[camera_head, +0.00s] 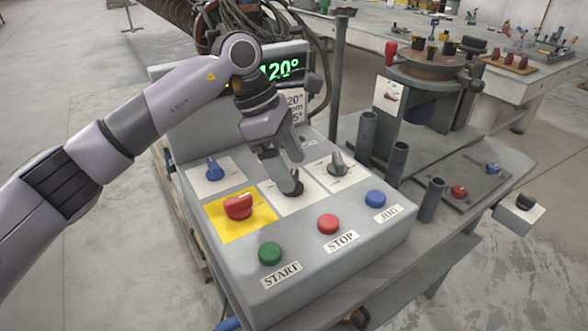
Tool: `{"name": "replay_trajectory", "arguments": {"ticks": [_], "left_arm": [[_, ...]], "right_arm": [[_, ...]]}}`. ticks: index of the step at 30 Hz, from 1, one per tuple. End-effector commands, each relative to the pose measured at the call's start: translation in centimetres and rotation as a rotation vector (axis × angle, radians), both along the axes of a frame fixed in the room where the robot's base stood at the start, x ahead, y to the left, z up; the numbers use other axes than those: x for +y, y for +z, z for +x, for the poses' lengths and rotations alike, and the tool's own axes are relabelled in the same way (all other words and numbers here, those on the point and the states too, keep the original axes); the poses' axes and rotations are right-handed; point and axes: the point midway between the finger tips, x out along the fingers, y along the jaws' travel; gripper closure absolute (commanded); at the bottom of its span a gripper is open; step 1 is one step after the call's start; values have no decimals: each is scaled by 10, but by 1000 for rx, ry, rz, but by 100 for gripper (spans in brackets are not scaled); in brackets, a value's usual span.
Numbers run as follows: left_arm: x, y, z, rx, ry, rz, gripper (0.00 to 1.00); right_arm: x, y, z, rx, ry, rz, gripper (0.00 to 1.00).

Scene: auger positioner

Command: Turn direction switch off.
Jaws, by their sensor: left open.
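A grey control box (335,255) carries several rotary switches on its sloped top. A dark switch (291,188) on a white plate is at the middle, partly hidden by my left gripper (292,175). The gripper reaches down over this switch with its jaws open; I cannot tell whether they touch it. A blue switch (214,169) is to the left, a red switch (238,206) is on a yellow plate, and a grey switch (338,163) is to the right. The plate labels are too small to read, so I cannot tell which is the direction switch. My right gripper is not in view.
Green START (269,253), red STOP (328,223) and blue JOG (375,198) buttons line the front of the box. A green-lit display (282,70) stands behind, partly covered by my arm. Upright dark tubes (398,163) stand to the right.

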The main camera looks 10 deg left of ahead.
Motion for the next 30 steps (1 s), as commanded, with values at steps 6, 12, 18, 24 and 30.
{"name": "replay_trajectory", "arguments": {"ticks": [6,12,18,24,30], "left_arm": [[-8,-18,0,0,0,0,23],[-8,-20,0,-1,0,0,23],[-8,-20,0,-1,0,0,62],[-8,-20,0,0,2,0,79],[-8,-20,0,-1,38,-1,79]], "right_arm": [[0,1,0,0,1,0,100],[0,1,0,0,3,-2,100],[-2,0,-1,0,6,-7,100],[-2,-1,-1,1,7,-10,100],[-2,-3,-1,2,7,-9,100]]}}
